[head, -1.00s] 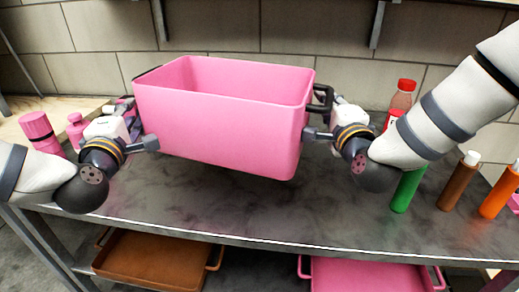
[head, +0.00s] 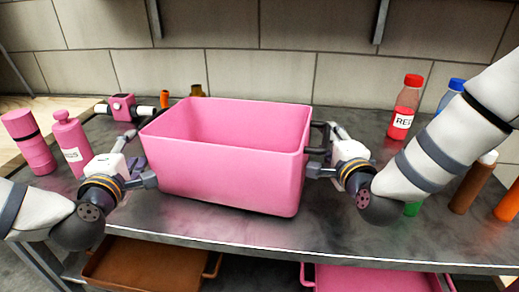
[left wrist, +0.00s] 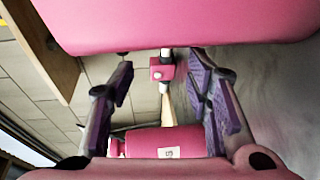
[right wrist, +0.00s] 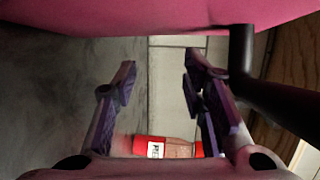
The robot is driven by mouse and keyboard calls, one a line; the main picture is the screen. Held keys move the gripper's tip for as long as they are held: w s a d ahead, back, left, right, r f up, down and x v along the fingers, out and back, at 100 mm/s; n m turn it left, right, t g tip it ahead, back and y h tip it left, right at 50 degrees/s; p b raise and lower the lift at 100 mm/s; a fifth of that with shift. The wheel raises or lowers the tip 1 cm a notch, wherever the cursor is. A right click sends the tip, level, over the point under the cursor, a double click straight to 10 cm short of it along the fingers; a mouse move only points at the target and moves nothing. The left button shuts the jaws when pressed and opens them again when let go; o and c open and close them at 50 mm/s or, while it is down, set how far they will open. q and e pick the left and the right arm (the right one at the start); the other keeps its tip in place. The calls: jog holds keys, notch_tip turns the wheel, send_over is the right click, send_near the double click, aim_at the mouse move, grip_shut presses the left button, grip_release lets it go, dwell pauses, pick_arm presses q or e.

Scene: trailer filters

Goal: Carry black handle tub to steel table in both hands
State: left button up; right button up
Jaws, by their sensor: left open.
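The pink tub (head: 235,175) stands upright on the steel table (head: 255,232), its open top facing up and no contents visible. Its black handle (head: 319,134) shows on the right end; the left handle is hidden in the head view. My left gripper (head: 143,170) is beside the tub's left end, with its fingers spread and empty in the left wrist view (left wrist: 162,75). My right gripper (head: 324,152) is at the right end. In the right wrist view its fingers (right wrist: 158,78) are apart, with the black handle (right wrist: 241,60) outside them, to the right.
Pink bottles (head: 72,140) stand left of the tub, and a pink-and-white device (head: 123,107) lies behind it. A red bottle (head: 404,108), a blue-capped bottle (head: 452,93) and a brown bottle (head: 471,186) stand at right. Brown (head: 150,266) and pink (head: 375,280) trays lie below.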

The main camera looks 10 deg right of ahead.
pick_arm(q)
jog(key=o, duration=0.6)
pick_arm(e)
jog(key=o, duration=0.8)
jog(key=shift+c, duration=0.2)
pick_arm(q)
jog(key=s+r, duration=0.1)
jog(key=s, duration=1.1)
jog(key=shift+r, duration=0.3)
pick_arm(e)
jog(key=shift+d, duration=0.15)
jog(key=d, duration=0.7)
jog(key=shift+a, duration=0.1)
